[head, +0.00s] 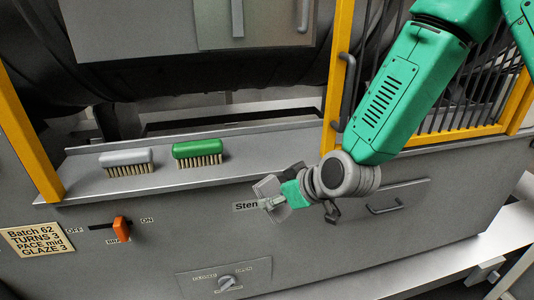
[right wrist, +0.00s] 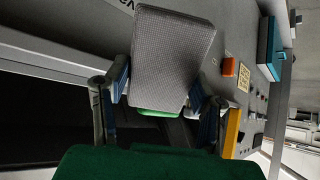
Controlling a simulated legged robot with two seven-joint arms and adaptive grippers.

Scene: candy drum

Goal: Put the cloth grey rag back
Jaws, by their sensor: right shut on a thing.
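The grey cloth rag (right wrist: 172,55) fills the upper middle of the right wrist view as a flat textured pad. It lies between the two fingers of my right gripper (right wrist: 160,100), which is shut on it. In the head view my right gripper (head: 283,196) is in front of the machine's grey front panel, below the shelf and close to a partly covered label. The rag is hard to tell from the grey fingers there. My left gripper is not in view.
A grey brush (head: 127,158) and a green brush (head: 198,150) stand on the shelf (head: 240,152), with bare room right of them. Yellow posts (head: 338,75) flank the opening. An orange switch (head: 121,229) and a knob (head: 227,282) are on the front panel.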

